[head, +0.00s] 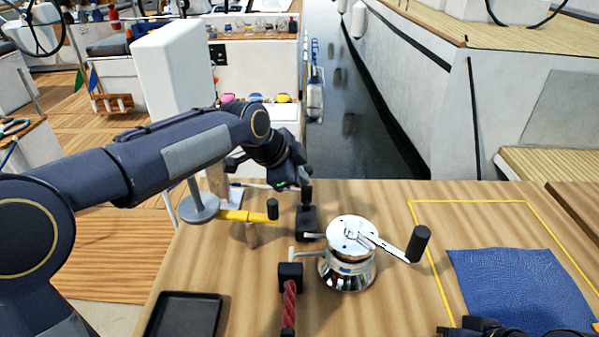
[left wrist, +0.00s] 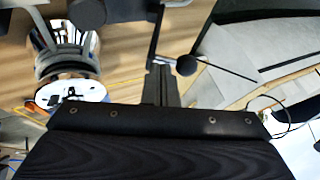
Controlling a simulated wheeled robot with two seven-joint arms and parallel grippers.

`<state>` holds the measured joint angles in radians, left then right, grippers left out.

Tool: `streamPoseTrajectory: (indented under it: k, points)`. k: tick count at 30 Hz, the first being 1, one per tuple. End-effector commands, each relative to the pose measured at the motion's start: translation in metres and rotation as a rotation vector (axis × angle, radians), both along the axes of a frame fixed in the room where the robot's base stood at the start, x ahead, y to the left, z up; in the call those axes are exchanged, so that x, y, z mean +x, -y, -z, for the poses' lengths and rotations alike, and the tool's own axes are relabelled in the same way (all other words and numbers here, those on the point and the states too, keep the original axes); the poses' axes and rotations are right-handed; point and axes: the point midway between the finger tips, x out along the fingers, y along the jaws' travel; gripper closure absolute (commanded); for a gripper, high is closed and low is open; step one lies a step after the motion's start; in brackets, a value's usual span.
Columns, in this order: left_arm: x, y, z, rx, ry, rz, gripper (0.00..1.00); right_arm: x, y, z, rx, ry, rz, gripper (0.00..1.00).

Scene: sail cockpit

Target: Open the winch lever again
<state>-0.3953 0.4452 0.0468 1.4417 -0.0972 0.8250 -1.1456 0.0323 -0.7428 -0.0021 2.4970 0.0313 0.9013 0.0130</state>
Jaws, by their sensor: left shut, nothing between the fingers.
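The silver winch (head: 347,268) stands upright on the wooden deck top. Its crank lever lies across the top and points right, ending in a black grip (head: 418,243). The winch also shows at the left of the left wrist view (left wrist: 65,50). My left gripper (head: 292,183) is behind and to the left of the winch, apart from it. It is shut and empty, close to the upright black lever (head: 306,193) on a small black block; I cannot tell if they touch. My right gripper (head: 485,328) shows only partly at the bottom right edge; its fingers are hidden.
A yellow bar (head: 238,215) with a black knob lies left of the black block. A black tray (head: 185,315) is front left. A blue cloth (head: 520,288) lies at right.

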Motion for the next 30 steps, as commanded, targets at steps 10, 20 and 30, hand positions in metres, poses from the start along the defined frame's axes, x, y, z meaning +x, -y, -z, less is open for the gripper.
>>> streamPoseTrajectory:
  k: [10,20,30]
  points:
    - [0.023,0.0,-0.002,0.004,-0.08,0.001,1.0,0.0,0.0,-0.038,0.0,0.001,0.0,1.0]
    - [0.025,-0.002,-0.002,0.003,-0.072,-0.003,1.0,0.0,0.0,-0.036,0.0,0.0,0.0,1.0]
    - [0.013,-0.001,0.003,0.002,-0.072,-0.002,1.0,0.0,0.0,-0.025,0.0,0.0,0.0,1.0]
